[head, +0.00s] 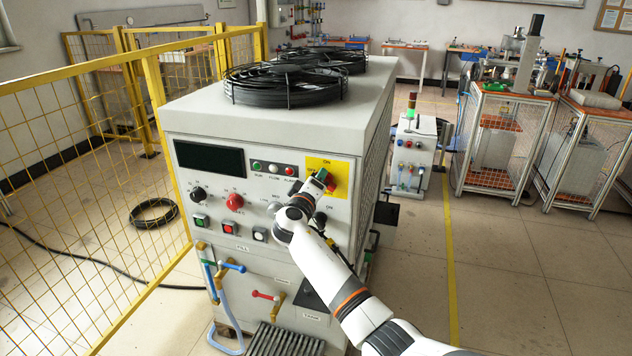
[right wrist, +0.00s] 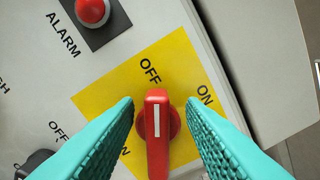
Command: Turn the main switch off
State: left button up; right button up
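The main switch is a red rotary handle with a white line, on a yellow plate (head: 342,167) at the upper right of the cabinet front. In the right wrist view, the switch (right wrist: 157,130) stands upright in the picture, its marked end pointing toward the OFF label on the yellow plate (right wrist: 110,97). An ON label is to its right. My right gripper (right wrist: 160,106) is open, one teal finger on each side of the handle, with visible gaps. In the head view, my right gripper (head: 326,180) is at the plate and hides most of the switch. My left gripper is out of view.
A red ALARM lamp (right wrist: 91,10) is close to the plate. Other knobs and buttons, including a red knob (head: 234,202), are left of my right arm. A yellow mesh fence (head: 80,190) stands left of the cabinet.

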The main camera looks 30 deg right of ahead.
jog(key=shift+w+f, duration=0.1)
jog(key=b+v, duration=0.1)
jog(key=v, duration=1.1)
jog(key=shift+b, duration=0.3)
